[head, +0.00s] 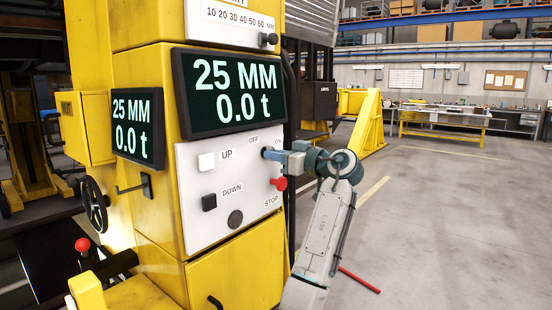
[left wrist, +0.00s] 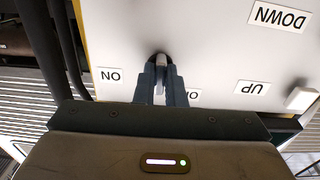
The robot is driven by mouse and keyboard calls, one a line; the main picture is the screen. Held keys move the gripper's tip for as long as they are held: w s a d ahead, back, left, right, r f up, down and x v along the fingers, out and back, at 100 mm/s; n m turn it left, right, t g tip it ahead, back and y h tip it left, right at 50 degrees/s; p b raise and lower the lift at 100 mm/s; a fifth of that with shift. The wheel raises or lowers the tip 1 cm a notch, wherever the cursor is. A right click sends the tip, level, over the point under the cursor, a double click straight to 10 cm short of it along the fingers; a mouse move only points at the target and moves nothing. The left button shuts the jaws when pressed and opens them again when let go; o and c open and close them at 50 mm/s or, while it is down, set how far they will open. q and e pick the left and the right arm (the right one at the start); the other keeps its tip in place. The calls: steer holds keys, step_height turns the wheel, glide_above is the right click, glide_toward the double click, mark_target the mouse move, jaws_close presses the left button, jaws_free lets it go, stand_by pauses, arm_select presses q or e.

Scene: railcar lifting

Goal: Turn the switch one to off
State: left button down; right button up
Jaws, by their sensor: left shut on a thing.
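The control panel (head: 240,185) is a white plate on the yellow lifting column. Switch one is a small rotary switch at its upper right, below and between the OFF label (head: 253,139) and the ON label (head: 278,142). My left gripper (head: 270,154) reaches it from the right. In the left wrist view, which is upside down, the fingers (left wrist: 161,85) are shut on the switch's pale handle (left wrist: 160,66). The dark base shows around it. The ON label (left wrist: 110,76) is clear and the OFF label (left wrist: 190,95) is partly hidden by a finger. My right gripper is not in view.
The red STOP knob (head: 279,184) sticks out just below my left gripper. The white UP button (head: 207,162) and dark DOWN button (head: 209,202) are to the left. Above is a display (head: 232,92) reading 25 MM, 0.0 t. Floor to the right is mostly open.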

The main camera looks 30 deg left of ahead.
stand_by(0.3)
arm_select(q)
steer(key=c, duration=1.5)
jaws_free()
steer(key=d+b, duration=0.1)
steer(key=d, duration=0.9)
steer(key=shift+s+d+b, duration=0.4)
steer(key=shift+s, duration=0.05)
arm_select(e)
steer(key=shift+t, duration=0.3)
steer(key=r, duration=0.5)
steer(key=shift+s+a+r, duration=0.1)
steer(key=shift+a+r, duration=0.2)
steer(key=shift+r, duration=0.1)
